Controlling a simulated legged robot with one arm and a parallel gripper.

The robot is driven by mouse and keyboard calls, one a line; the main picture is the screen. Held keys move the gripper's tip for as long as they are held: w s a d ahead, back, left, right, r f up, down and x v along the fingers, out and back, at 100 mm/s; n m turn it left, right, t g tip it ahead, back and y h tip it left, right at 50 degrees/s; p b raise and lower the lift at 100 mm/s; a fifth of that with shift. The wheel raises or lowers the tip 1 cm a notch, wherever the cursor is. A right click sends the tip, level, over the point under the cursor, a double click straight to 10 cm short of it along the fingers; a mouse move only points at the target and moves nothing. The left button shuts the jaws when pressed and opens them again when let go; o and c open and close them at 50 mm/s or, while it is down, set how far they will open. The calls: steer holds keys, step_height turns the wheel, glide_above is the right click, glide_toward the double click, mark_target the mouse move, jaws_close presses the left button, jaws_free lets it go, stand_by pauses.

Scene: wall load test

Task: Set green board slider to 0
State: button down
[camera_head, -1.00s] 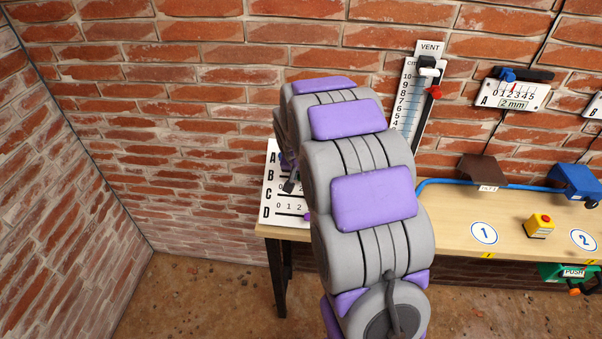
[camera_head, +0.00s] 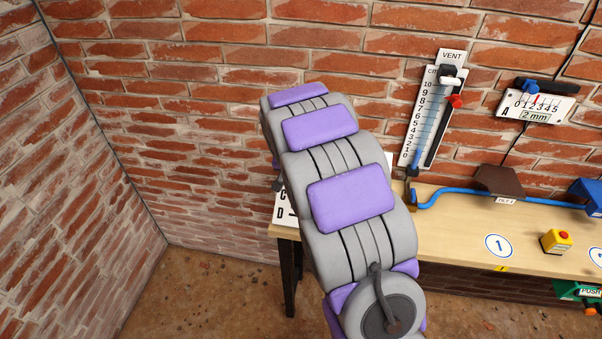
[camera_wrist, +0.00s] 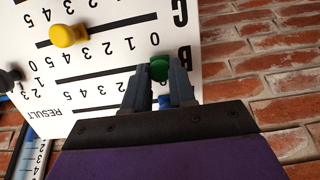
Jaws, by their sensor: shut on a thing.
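The white slider board shows upside down in the wrist view (camera_wrist: 110,58), with lettered rows B and C. My gripper (camera_wrist: 160,88) is shut on the green slider knob (camera_wrist: 158,68), with a finger on each side. The knob sits at the right end of its black slot, beside the letter B. It lines up with the 0 of the neighbouring row; the fingers hide the numbers nearest it in its own row. In the head view my arm covers most of the board (camera_head: 282,197), and my gripper is hidden.
A yellow knob (camera_wrist: 68,35) and a dark knob (camera_wrist: 8,78) are on the same board. To its right are a vent gauge (camera_head: 432,105), a wooden bench (camera_head: 450,230) with a blue pipe (camera_head: 455,192), and a yellow button box (camera_head: 556,241). A brick wall stands close behind.

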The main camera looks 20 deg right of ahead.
steer(key=shift+w+r, duration=0.1)
steer(key=c, duration=0.9)
jaws_free()
steer(key=shift+w+a, duration=0.1)
steer(key=shift+a, duration=0.2)
steer(key=shift+s+r, duration=0.2)
steer(key=shift+r, duration=0.2)
steer(key=p+v, duration=0.1)
steer(key=v, duration=0.4)
steer(key=p+v, duration=0.1)
steer(key=v, duration=0.5)
steer(key=p+v, duration=0.1)
steer(key=v, duration=0.4)
steer(key=shift+s+a, duration=0.15)
steer(key=shift+a, duration=0.15)
